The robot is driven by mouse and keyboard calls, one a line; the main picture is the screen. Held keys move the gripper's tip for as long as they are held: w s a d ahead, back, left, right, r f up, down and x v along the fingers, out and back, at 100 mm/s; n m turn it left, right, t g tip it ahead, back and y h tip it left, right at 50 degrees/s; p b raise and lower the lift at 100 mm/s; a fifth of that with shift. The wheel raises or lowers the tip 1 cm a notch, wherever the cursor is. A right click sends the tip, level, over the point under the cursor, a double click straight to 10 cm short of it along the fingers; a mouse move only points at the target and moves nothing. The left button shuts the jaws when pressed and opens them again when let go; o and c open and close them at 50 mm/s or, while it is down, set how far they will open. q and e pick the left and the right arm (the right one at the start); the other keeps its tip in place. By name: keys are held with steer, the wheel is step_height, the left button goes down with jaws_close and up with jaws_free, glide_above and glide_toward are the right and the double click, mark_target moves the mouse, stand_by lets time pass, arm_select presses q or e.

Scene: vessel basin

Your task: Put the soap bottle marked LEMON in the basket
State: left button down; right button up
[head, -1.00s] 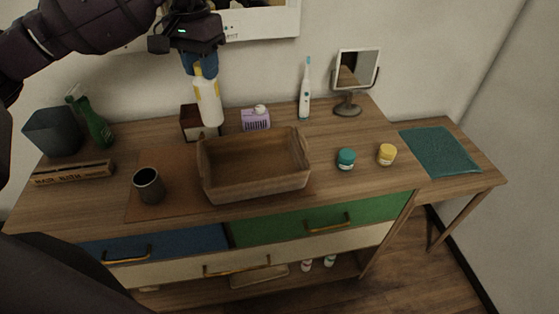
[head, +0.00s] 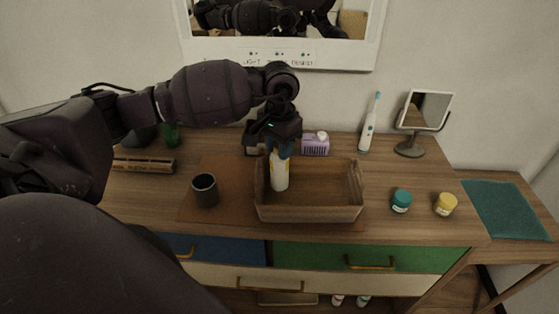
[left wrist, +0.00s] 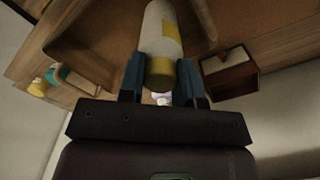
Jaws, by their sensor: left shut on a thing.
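A white bottle with yellow bands (head: 280,176) is upright within the left part of the brown basket (head: 308,213). I cannot tell whether its base touches the basket floor. No lettering can be read on it. My left gripper (head: 279,149) is shut on the bottle's top from above. In the left wrist view the bottle (left wrist: 162,40) sits between the two blue fingers (left wrist: 160,82), its yellow end towards me. My right gripper is not in view.
A dark cup (head: 205,191) stands left of the basket. A purple box (head: 316,145) and a toothbrush (head: 369,122) stand behind it. Teal (head: 401,201) and yellow (head: 445,204) jars and a mirror (head: 424,112) are on the right. The basket's right part is empty.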

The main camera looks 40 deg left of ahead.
mark_target(279, 163)
arm_select(q)
steer(key=shift+f, duration=2.5)
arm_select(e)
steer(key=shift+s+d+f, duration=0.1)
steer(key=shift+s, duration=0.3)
arm_select(q)
steer(key=shift+f, duration=0.1)
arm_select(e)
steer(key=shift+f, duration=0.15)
arm_select(q)
steer(key=c, duration=1.2)
jaws_free()
steer(key=o, duration=0.4)
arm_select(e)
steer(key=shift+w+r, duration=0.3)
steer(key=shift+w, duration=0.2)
